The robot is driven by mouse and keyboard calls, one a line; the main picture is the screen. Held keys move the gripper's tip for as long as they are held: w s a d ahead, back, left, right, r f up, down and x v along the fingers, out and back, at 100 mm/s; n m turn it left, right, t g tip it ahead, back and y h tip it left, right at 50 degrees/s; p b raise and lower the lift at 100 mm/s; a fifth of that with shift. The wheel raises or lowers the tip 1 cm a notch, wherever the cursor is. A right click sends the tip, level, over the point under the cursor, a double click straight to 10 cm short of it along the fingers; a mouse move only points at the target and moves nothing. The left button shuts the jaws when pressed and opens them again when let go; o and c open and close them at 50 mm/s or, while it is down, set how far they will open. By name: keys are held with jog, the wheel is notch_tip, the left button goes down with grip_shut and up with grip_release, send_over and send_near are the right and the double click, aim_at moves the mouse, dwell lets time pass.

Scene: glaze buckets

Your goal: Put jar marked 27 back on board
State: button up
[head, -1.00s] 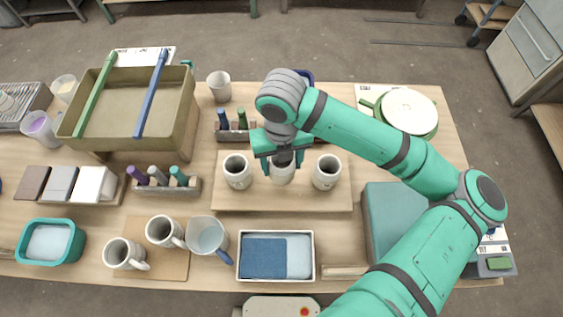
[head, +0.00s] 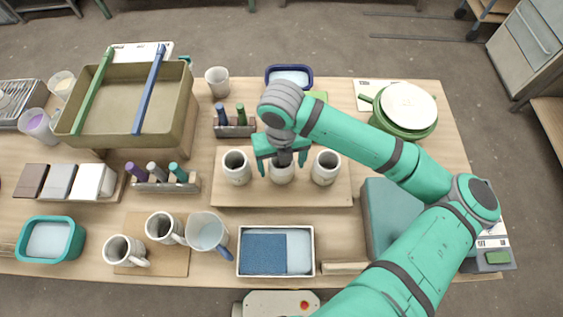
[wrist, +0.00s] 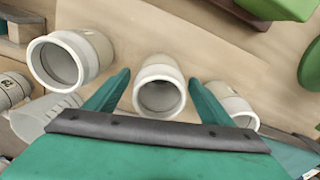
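Three pale grey jars stand upright in a row on the wooden board (head: 280,199): a left jar (head: 237,169), a middle jar (head: 281,175) and a right jar (head: 325,168). My gripper (head: 282,166) is over the middle jar, with a finger on either side. In the wrist view, my gripper (wrist: 157,98) is open and the middle jar (wrist: 160,82) is between the fingers with gaps at both sides. Small marks show on the left and right jars, too small to read. I cannot tell which jar is marked 27.
Marker rack (head: 234,129) stands behind the board, and a tray with sponge cloths (head: 276,252) lies in front. Mugs (head: 124,252) and a pitcher (head: 207,234) stand front left. A large olive bin (head: 130,105) is back left. A teal box (head: 385,215) is on the right.

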notch_tip(320, 180, up, 12)
jog(key=shift+r, duration=0.2)
dwell(0.4)
jog(key=shift+w, duration=0.2)
dwell(0.3)
